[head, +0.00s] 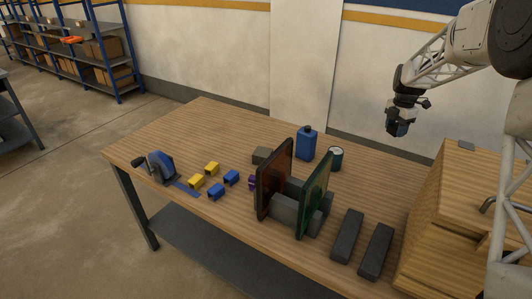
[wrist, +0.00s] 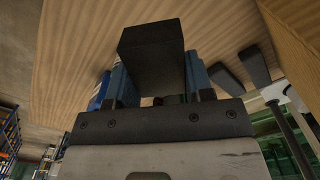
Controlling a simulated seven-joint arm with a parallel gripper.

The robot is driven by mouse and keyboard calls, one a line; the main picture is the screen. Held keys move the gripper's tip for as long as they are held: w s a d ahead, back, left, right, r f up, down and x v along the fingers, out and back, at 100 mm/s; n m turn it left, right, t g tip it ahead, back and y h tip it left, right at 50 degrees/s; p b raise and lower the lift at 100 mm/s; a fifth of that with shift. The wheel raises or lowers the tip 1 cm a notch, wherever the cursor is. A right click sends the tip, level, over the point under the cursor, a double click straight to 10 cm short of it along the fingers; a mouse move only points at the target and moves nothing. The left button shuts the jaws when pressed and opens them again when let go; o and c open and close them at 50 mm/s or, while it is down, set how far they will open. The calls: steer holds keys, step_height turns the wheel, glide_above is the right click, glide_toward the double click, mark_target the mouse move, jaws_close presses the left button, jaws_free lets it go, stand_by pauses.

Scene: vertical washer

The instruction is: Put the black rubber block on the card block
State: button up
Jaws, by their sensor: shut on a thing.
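My gripper (head: 397,128) is high above the back right part of the table, pointing down. It is shut on the black rubber block (wrist: 152,48), which sits between the two blue fingers in the wrist view and is clear of the table. In the head view the block is hard to tell from the dark fingers. A small grey-brown block (head: 262,156), which looks like the card block, lies on the table behind the brown upright panel. My gripper is well to the right of it and above it. Its top looks bare.
A brown panel (head: 275,179) and a green panel (head: 313,195) stand upright around grey blocks (head: 285,212). A blue bottle (head: 306,144) and a can (head: 335,157) stand behind. Two dark bars (head: 347,235) lie right, beside a wooden cabinet (head: 440,220). Yellow and blue pieces (head: 212,168) lie left.

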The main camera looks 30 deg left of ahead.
steer(key=s+a+n, duration=0.2)
steer(key=s+a, duration=0.1)
steer(key=a, duration=0.9)
steer(key=s+a+n, duration=0.2)
steer(key=s+a, duration=0.1)
steer(key=a, duration=1)
steer(key=n, duration=0.3)
glide_above(261, 153)
step_height(261, 153, down, 5)
steer(key=shift+f, duration=0.3)
steer(key=shift+f, duration=3.15)
steer(key=shift+f, duration=1.85)
steer(key=shift+f, duration=0.1)
